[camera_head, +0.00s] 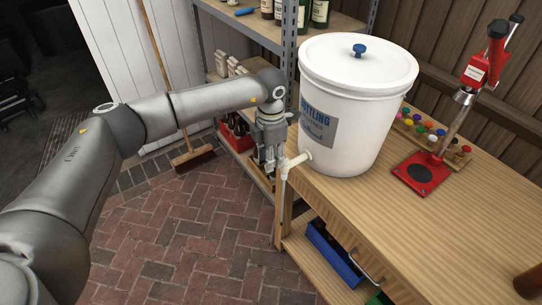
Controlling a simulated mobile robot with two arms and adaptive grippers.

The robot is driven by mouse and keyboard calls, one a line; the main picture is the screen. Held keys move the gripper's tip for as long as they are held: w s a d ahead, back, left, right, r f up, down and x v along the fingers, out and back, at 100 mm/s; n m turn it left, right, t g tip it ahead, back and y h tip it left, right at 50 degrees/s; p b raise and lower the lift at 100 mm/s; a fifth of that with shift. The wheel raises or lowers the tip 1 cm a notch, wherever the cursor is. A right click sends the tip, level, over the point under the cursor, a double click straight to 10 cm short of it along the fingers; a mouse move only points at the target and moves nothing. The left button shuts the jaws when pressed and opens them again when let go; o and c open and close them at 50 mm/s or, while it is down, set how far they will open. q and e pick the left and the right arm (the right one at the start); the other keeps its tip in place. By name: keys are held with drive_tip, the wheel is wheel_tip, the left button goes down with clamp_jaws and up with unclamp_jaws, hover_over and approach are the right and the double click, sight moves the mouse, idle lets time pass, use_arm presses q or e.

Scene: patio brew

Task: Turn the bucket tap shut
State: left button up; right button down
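The white bottling bucket (352,115) stands upright on the wooden bench, with a lid and a blue knob on top. Its white tap (294,163) sticks out low on the left side, past the bench's edge, with a spout pointing down. My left gripper (270,165) points downward just left of the tap, close to it. Whether it touches the tap is unclear. Its fingers are small and partly merge with the crates behind, so their opening is hard to read. The tap's handle position cannot be made out. My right gripper is not in view.
A red bench capper (421,174) stands on the wooden bench (440,240) right of the bucket, before a rack of coloured caps (436,132). Metal shelving (287,45) with bottles stands behind my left gripper. A broom (193,157) leans at the white door. The brick floor is clear.

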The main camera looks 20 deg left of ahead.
use_arm(q)
drive_tip(key=shift+f, duration=0.65)
clamp_jaws()
